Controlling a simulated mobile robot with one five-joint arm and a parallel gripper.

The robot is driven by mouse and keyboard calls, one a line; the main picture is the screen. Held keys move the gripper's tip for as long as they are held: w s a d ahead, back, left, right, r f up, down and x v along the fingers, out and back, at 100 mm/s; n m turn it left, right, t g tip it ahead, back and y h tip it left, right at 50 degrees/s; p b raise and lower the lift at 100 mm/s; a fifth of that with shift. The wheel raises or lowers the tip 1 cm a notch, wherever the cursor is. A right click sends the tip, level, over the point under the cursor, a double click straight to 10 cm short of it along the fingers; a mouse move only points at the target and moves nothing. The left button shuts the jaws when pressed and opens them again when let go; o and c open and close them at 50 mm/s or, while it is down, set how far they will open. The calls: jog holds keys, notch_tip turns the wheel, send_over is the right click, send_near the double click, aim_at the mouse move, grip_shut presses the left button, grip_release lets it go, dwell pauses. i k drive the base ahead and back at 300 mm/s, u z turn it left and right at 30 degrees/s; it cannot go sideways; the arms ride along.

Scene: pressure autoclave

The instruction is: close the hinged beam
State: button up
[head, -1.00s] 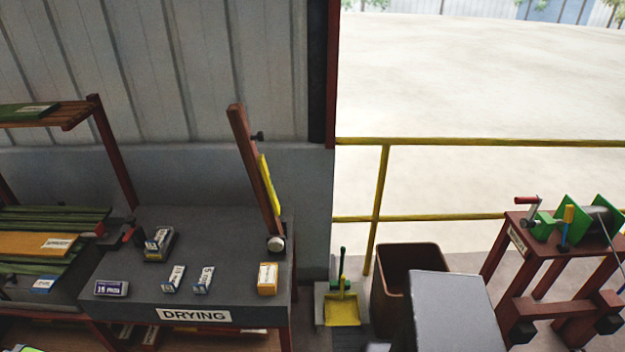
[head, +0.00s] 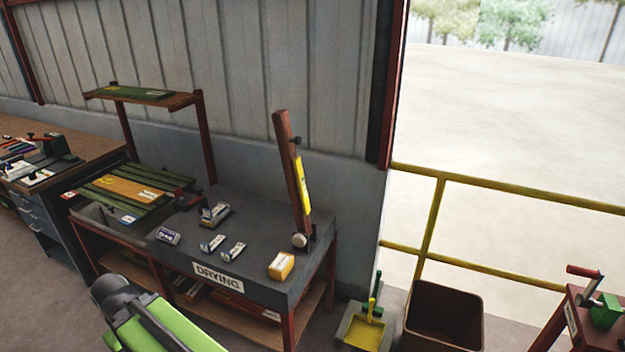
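The hinged beam (head: 288,165) is a long reddish-brown bar with a yellow strip on its right side and a dark knob near its top. It stands raised, nearly upright and leaning slightly left, above the right end of the dark table marked DRYING (head: 258,207). A round pale pivot (head: 299,241) shows at its foot. A green and black part of my own arm shows at the bottom left, well in front of the table and apart from the beam. My gripper's fingers are not visible.
A rack with green boards (head: 130,185) stands to the left. A brown bin (head: 443,312), a yellow dustpan (head: 364,333) and a yellow railing (head: 480,266) are to the right. Grey floor is free at lower left.

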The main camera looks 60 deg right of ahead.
aim_at(299, 180)
jog(key=z, duration=1.7)
jog(key=i, duration=0.5)
jog(key=u, duration=2.2)
jog(key=k, duration=0.95)
jog(key=z, duration=0.7)
jog(key=i, duration=0.45)
jog(key=u, duration=0.1)
